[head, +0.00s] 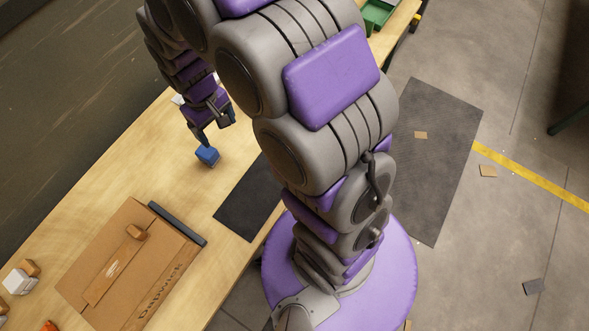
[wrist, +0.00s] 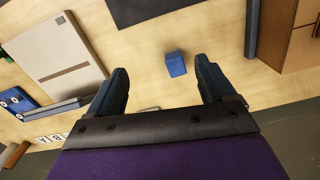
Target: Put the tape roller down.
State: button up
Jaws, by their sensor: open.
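A small blue block-like thing (head: 207,155) sits on the wooden table (head: 150,155). It may be the tape roller, but its shape is too small to tell. My gripper (head: 215,131) hangs over the table just above and beside it in the head view. In the wrist view the blue thing (wrist: 176,64) lies on the table beyond and between my fingertips (wrist: 162,68), nearer the right finger. The fingers are spread wide with nothing between them. I cannot tell the exact height of the fingertips above the table.
A flat cardboard box (head: 150,285) with a dark bar (head: 178,223) along its edge lies on the table. A black mat (head: 248,200) is at the table's near edge. A pale flat box (wrist: 55,58) lies at left in the wrist view. Bare wood surrounds the blue thing.

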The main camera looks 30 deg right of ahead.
jog(key=s+d+r+m, duration=0.1)
jog(key=s+r, duration=0.2)
jog(key=s, duration=0.5)
jog(key=s+d+r+m, duration=0.1)
jog(key=s+r, duration=0.3)
jog(key=s, duration=0.5)
jog(key=s+d+r+m+g, duration=0.1)
jog(key=s+r, duration=0.3)
jog(key=s, duration=0.4)
jog(key=shift+s+d+r, duration=0.15)
jog(key=shift+s+d, duration=0.1)
jog(key=shift+d, duration=0.45)
jog(key=shift+d+f+b, duration=0.35)
jog(key=shift+d+b, duration=0.1)
jog(key=shift+a, duration=0.3)
jog(key=shift+d, duration=0.15)
